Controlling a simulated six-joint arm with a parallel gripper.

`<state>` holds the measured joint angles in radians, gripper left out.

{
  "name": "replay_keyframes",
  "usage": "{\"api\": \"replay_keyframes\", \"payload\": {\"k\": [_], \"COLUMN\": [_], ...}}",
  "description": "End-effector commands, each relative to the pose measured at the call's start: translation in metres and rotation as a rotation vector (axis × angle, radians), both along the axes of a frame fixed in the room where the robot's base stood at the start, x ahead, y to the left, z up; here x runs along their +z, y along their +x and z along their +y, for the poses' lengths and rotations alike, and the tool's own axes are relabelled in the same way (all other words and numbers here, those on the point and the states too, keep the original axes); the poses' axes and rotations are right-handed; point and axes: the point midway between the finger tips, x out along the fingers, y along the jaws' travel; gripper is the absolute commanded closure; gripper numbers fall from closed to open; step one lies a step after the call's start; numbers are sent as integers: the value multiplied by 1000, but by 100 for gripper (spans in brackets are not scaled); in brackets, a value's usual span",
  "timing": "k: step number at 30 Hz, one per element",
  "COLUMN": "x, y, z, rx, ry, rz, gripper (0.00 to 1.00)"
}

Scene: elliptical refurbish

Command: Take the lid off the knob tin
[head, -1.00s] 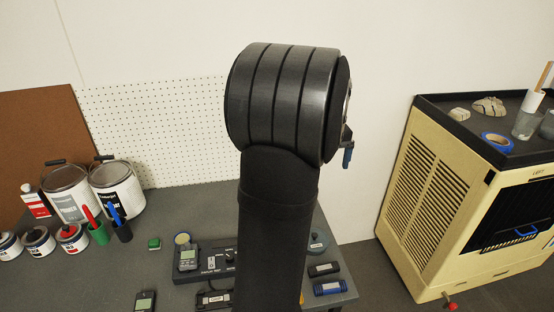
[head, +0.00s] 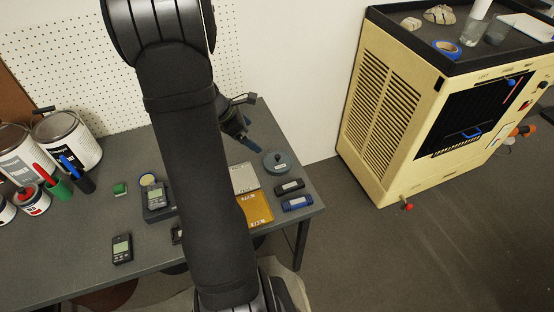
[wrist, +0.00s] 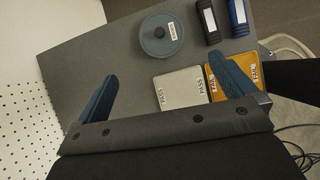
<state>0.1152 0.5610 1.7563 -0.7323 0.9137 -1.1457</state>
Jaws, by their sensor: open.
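The knob tin (head: 277,163) is a round, blue-grey tin with its lid on and a small dark knob on top. It stands near the right end of the workbench. In the wrist view the tin (wrist: 161,36) shows a white label on its lid and lies beyond my fingertips, between their lines. My gripper (wrist: 165,85) is open and empty, its two blue fingers spread wide. In the head view my gripper (head: 247,140) is partly hidden by my arm and is up and to the left of the tin, apart from it.
Paint cans (head: 66,141) stand at left. The bench (head: 90,210) ends just right of the tin.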

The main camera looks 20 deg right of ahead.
Motion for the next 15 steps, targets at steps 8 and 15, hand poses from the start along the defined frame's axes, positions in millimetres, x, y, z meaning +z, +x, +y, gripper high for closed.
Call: {"api": "replay_keyframes", "payload": {"k": [8, 15], "x": [-36, -78], "y": [-1, -1], "z": [-16, -44], "rx": [53, 50], "ry": [-10, -10], "rz": [23, 22], "gripper": [0, 0]}}
